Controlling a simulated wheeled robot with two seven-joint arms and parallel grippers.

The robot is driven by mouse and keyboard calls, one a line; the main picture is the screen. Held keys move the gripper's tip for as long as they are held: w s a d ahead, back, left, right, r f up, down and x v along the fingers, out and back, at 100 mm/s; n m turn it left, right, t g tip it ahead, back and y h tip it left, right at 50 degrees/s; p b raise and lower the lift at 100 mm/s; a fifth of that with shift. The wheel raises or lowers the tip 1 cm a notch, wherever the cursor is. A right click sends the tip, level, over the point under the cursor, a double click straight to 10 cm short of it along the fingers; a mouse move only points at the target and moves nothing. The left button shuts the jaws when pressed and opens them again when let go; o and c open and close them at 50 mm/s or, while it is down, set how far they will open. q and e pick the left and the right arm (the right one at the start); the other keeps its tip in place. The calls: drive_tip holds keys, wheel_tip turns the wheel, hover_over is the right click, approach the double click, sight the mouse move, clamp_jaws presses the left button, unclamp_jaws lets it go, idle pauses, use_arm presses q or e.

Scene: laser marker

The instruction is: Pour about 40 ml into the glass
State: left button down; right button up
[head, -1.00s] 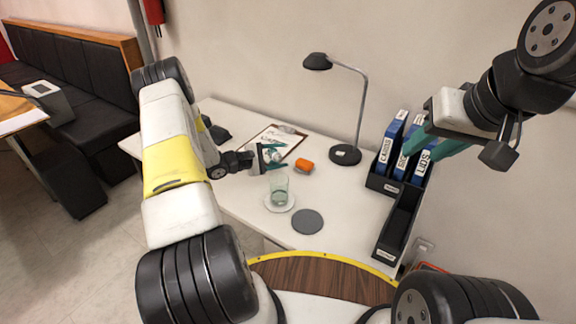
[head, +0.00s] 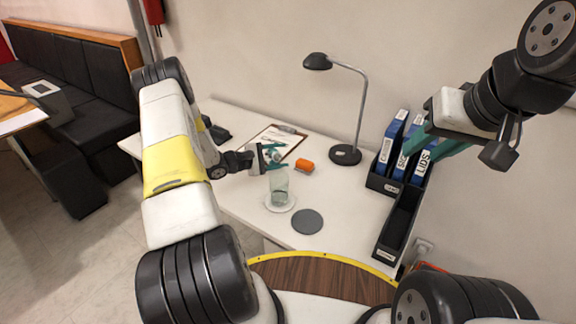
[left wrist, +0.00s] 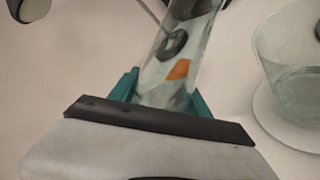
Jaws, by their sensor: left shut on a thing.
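The clear glass (head: 279,188) stands upright on a pale round coaster (head: 291,205); in the left wrist view the glass (left wrist: 292,85) is at the right edge, partly cut off. My left gripper (head: 272,155) is just behind and above the glass in the head view. It is shut on a clear glass vessel (left wrist: 182,60), which it holds between its teal fingers; an orange patch and a dark ring show through its wall. The vessel looks tilted. Its liquid level and mouth are not clear. My right gripper (head: 437,147) is open and empty, raised before the binders.
A dark grey round mat (head: 308,221) lies in front of the glass. An orange object (head: 304,166), a clipboard (head: 289,136) and a black desk lamp (head: 346,155) are behind. Blue binders (head: 388,145) and a black tray (head: 396,232) are on the right.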

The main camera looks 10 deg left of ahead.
sight(277, 151)
use_arm(q)
drive_tip(key=shift+r, duration=0.1)
drive_tip(key=shift+s+d+r+n+g, duration=0.15)
drive_tip(key=shift+s+r+n+g, duration=0.15)
drive_tip(key=shift+r, duration=0.35)
drive_tip(key=shift+s+d+r+n+g, duration=0.2)
drive_tip(key=shift+s+r+n, duration=0.2)
drive_tip(key=shift+r, duration=0.2)
drive_tip(key=shift+s+d+r+n+g, duration=0.2)
drive_tip(key=shift+s+n+g, duration=0.2)
drive_tip(key=shift+s+n, duration=0.15)
drive_tip(key=n+g, duration=0.1)
drive_tip(key=s+r+n+g, duration=0.1)
drive_tip(key=n, duration=0.1)
drive_tip(key=shift+s+d+r+h+b, duration=0.25)
drive_tip(key=shift+d+r+h+b, duration=0.05)
drive_tip(key=shift+d+b, duration=0.05)
wheel_tip(277, 151, up, 6)
drive_tip(key=s+n+g, duration=0.1)
drive_tip(key=n, duration=0.1)
drive_tip(key=shift+d+h, duration=0.25)
drive_tip(key=shift+h, duration=0.15)
drive_tip(key=shift+s, duration=0.1)
drive_tip(key=shift+s, duration=0.1)
